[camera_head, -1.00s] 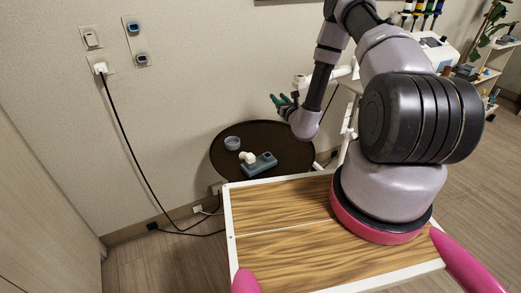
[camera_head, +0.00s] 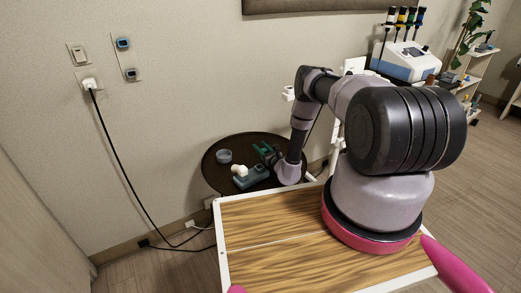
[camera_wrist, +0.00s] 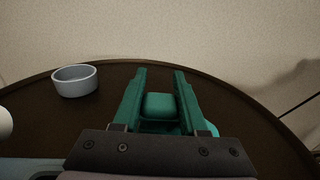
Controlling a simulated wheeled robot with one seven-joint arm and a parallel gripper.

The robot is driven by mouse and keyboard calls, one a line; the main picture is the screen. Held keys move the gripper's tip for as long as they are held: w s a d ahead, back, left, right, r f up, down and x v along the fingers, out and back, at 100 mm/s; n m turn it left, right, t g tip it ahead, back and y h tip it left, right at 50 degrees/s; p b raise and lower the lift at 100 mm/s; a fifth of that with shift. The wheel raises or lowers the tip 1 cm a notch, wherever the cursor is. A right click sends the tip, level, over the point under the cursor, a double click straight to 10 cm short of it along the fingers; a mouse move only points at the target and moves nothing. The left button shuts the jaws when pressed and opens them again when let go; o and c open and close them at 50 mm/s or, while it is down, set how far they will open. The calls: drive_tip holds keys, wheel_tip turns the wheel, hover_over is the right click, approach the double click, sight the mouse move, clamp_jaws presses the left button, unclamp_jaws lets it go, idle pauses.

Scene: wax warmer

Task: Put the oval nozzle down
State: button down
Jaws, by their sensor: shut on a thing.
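My gripper (camera_head: 263,149) has green fingers and is low over the right part of the round dark table (camera_head: 212,175). In the wrist view, my gripper (camera_wrist: 158,80) is shut on a rounded teal piece (camera_wrist: 160,106), which I take to be the oval nozzle. It sits between the fingers near their base. A paler teal bit shows beside the right finger. The piece's underside is hidden, so I cannot tell whether it touches the table. In the head view the nozzle is too small to make out.
A grey-blue bowl (camera_head: 224,156) stands at the table's left; it also shows in the wrist view (camera_wrist: 75,80). A blue-grey block (camera_head: 252,178) with a white fitting (camera_head: 240,170) lies close in front of my gripper. The tabletop beyond the fingertips is clear. A wall stands behind.

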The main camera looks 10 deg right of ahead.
drive_tip(key=shift+f, duration=0.45)
drive_tip(key=shift+f, duration=0.1)
drive_tip(key=shift+c, duration=2.2)
unclamp_jaws()
